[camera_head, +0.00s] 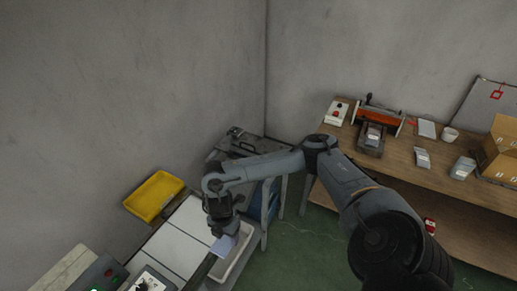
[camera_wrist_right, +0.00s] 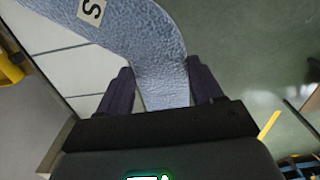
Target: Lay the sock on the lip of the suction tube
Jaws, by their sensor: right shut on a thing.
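My right gripper (camera_head: 221,228) points down over the right edge of the white-topped table. It is shut on a light blue sock (camera_head: 222,247), of which only a small part shows below the jaws in the head view. In the right wrist view the sock (camera_wrist_right: 148,45) runs between the two dark fingers (camera_wrist_right: 161,88) and widens and bends toward the upper left. It carries a pale tag with a black "S" (camera_wrist_right: 92,11). I cannot make out the suction tube in either view. My left gripper is not in view.
A yellow bin (camera_head: 154,195) stands at the table's back left. A long white tray (camera_head: 242,242) lies along its right side. Control boxes (camera_head: 103,273) sit at the bottom left. A wooden workbench (camera_head: 400,167) with boxes and tools stands at right. Green floor (camera_head: 310,250) lies between.

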